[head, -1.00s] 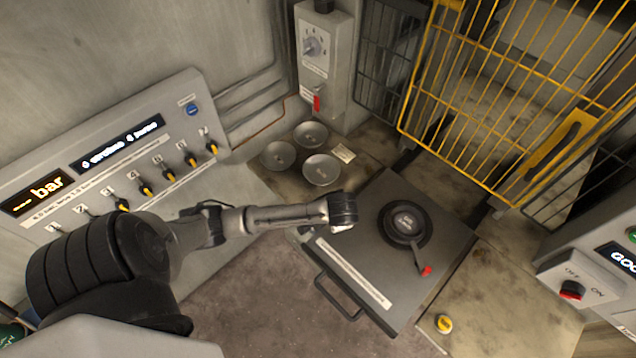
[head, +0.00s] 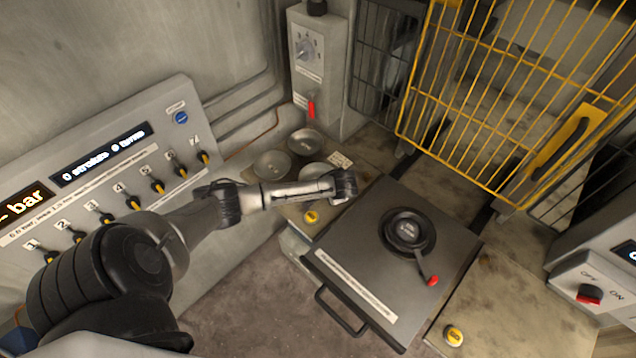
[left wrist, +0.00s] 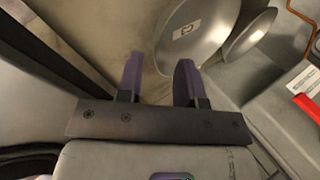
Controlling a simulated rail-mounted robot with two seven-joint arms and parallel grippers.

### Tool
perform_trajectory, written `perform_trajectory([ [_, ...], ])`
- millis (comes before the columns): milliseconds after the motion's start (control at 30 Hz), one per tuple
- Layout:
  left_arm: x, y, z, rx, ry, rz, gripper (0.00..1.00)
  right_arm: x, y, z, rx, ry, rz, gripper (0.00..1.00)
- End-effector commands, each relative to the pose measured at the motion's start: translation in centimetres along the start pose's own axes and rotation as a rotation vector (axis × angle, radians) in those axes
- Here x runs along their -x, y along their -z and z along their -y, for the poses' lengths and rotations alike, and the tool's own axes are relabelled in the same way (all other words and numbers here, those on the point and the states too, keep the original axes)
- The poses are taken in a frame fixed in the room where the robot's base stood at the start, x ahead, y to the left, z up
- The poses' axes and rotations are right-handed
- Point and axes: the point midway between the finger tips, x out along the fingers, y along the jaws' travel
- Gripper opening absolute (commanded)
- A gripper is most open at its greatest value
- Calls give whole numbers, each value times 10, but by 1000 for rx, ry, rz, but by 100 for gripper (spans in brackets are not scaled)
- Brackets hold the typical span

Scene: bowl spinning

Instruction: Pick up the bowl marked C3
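Three grey metal bowls sit together on the bench at the back: a left bowl (head: 271,164), a back bowl (head: 304,141) and a front bowl (head: 314,171). My left arm partly covers the front bowl. Their marks are too small to read, so I cannot tell which is C3. In the left wrist view, a bowl with a small label (left wrist: 205,40) lies just beyond the fingers, with another bowl (left wrist: 250,36) to its right. My left gripper (left wrist: 159,80) is open, with nothing visible between its fingers. My right gripper is not in view.
A dark plate with a handle (head: 345,270) carries a round black fixture (head: 407,231) with a red-tipped lever. A switch box (head: 318,75) with a red lever stands behind the bowls. A yellow cage door (head: 500,110) is at the right, a switch panel (head: 110,170) at the left.

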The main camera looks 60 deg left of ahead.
Motion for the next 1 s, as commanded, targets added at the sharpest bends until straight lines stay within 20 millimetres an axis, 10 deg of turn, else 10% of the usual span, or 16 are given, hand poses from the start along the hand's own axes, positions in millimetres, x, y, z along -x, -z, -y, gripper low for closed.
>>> perform_trajectory([
  [833, -54, 1, -2, 0, 0, 0, 34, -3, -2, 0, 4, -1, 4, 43],
  [1000, -53, 1, -2, 0, 0, 0, 19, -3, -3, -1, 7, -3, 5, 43],
])
